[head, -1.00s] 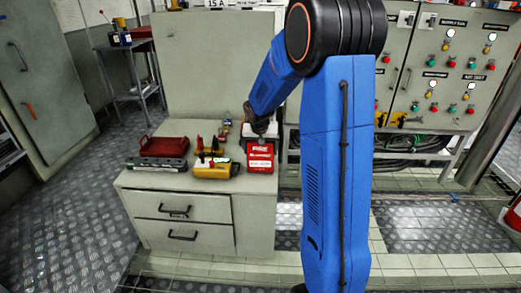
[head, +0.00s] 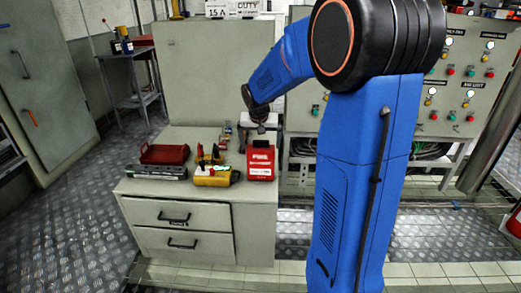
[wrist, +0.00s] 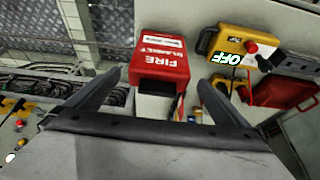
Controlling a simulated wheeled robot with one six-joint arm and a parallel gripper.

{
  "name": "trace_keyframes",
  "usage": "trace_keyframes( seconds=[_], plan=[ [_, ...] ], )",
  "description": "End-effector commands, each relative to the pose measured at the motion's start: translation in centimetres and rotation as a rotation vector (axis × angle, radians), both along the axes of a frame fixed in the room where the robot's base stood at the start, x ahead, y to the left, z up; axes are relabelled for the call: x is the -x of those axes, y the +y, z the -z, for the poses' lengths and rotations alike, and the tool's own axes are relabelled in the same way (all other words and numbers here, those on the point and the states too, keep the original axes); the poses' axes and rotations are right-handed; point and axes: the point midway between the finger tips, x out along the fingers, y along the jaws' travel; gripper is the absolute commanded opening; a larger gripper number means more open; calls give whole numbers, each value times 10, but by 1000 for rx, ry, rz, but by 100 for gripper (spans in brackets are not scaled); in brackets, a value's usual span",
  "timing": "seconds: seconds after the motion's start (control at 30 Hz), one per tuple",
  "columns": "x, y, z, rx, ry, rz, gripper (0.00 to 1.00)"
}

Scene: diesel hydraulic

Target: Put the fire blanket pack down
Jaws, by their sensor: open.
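The fire blanket pack (head: 261,163) is a red box with white lettering. It rests on the right end of the grey cabinet top (head: 215,140) in the head view. In the wrist view the pack (wrist: 160,58) shows beyond the fingertips, apart from them. My gripper (wrist: 160,80) is open and empty, with a finger on each side of the picture. In the head view my gripper (head: 258,128) is small, above and behind the pack, and its fingers are hard to make out.
A yellow control box (head: 214,177), a red tray (head: 164,153) and a grey bar-shaped item (head: 156,171) lie left of the pack. A tall grey panel (head: 212,75) stands behind. A switch panel (head: 465,85) is at right. Tread-plate floor is clear at left.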

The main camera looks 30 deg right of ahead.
Motion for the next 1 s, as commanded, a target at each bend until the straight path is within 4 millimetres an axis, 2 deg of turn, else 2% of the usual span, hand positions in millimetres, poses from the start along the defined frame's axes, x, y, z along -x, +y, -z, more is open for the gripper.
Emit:
trace_keyframes(
  seconds=[0.23,0.37,0.7,1.0],
  plan=[
    [9,6,-17,1,0,-7,100],
    [29,19,-30,2,-3,-37,100],
    [135,77,-66,6,-3,-199,100],
    [232,119,-73,9,-7,-356,100]
  ],
)
